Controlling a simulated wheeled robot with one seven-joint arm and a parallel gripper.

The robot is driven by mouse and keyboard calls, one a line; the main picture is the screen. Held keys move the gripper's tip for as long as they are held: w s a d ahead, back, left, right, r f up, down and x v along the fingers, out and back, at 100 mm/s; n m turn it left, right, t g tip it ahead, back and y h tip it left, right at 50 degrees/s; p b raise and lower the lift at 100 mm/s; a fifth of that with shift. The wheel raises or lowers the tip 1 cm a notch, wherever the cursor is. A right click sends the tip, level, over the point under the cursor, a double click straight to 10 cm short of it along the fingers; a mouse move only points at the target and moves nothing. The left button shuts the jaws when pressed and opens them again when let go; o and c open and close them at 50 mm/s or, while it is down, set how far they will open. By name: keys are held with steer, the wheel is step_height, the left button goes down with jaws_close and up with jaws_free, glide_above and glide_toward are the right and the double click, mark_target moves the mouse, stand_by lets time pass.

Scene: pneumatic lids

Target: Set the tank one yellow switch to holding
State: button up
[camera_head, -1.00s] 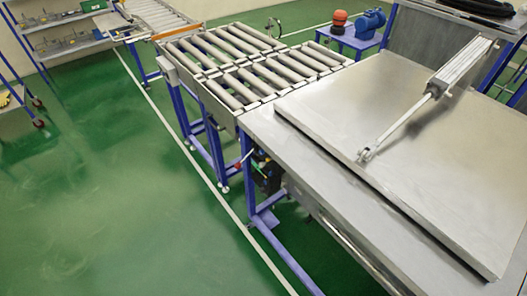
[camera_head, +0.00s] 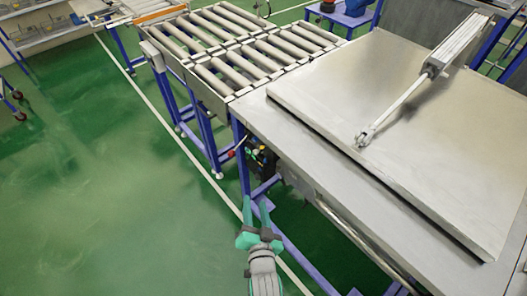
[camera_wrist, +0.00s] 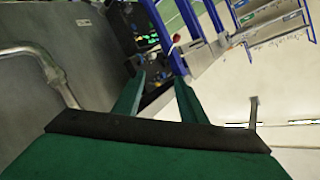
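A steel tank (camera_head: 318,172) with a flat lid (camera_head: 340,85) stands at the right in the head view; the lid lies down. A dark control unit (camera_head: 262,160) with small coloured parts is mounted below the tank's left end. It also shows at the top of the wrist view (camera_wrist: 128,28). I cannot make out which part is the yellow switch, nor its setting. A red knob (camera_head: 231,153) sits beside the unit. My green gripper (camera_head: 257,208) is below and in front of the unit in the head view. Its fingers (camera_wrist: 157,88) are apart and empty.
A pneumatic cylinder (camera_head: 458,44) reaches to the lid. A roller conveyor (camera_head: 240,55) on blue legs adjoins the tank. A pipe (camera_head: 350,228) runs along the tank's front; it also shows in the wrist view (camera_wrist: 45,62). The green floor (camera_head: 110,190) at left is clear.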

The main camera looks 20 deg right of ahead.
steer(key=w+d+r+m+h, duration=0.1)
steer(key=w+d+r+m, duration=0.35)
steer(key=w+d, duration=0.3)
steer(key=a+x, duration=0.1)
steer(key=x, duration=1)
steer(key=shift+w+r+n, duration=0.2)
steer(key=shift+n, duration=0.15)
steer(key=shift+c, duration=0.7)
jaws_close()
